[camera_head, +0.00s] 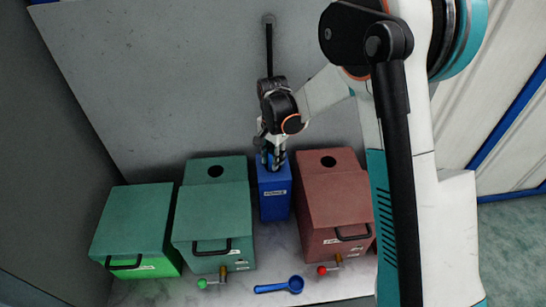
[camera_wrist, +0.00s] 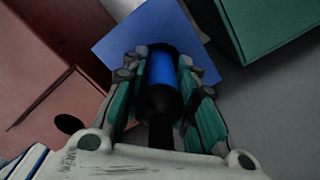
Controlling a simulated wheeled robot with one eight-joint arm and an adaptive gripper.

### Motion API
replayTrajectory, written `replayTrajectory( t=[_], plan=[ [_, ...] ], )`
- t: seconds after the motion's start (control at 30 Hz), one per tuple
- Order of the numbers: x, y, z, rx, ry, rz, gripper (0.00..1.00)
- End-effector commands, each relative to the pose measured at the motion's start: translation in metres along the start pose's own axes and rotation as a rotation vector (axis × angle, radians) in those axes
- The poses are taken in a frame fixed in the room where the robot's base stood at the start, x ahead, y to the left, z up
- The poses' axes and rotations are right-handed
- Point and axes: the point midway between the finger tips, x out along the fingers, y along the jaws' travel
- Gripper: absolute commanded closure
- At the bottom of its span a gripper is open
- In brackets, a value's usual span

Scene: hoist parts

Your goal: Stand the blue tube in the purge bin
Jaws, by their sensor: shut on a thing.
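The blue purge bin (camera_head: 274,200) is a narrow, upright blue box with a white label, standing between a green box and a red-brown box. My gripper (camera_head: 271,160) points down at the top of this bin in the head view. In the wrist view my gripper (camera_wrist: 162,80) is shut on the blue tube (camera_wrist: 162,70), which has a blue middle and black ends. The blue bin (camera_wrist: 112,45) shows behind the tube there. The tube is hidden in the head view, and I cannot tell whether its lower end is inside the bin.
Two green boxes (camera_head: 212,222) (camera_head: 133,225) stand left of the bin and a red-brown box (camera_head: 333,205) close on its right. A blue spoon-like scoop (camera_head: 280,286) lies in front. A dark rod (camera_head: 269,48) rises above my wrist against the grey wall (camera_head: 180,80).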

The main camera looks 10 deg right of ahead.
Motion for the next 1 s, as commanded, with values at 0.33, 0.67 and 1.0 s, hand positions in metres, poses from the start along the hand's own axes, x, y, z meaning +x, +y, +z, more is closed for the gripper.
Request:
replayTrajectory(
  t=[0.33,0.67,1.0],
  plan=[
    [0.006,0.000,0.000,0.000,0.000,0.000,1.00],
    [0.011,0.000,0.000,0.000,0.000,0.000,1.00],
    [0.011,0.000,0.000,0.000,0.000,0.000,0.51]
  ],
)
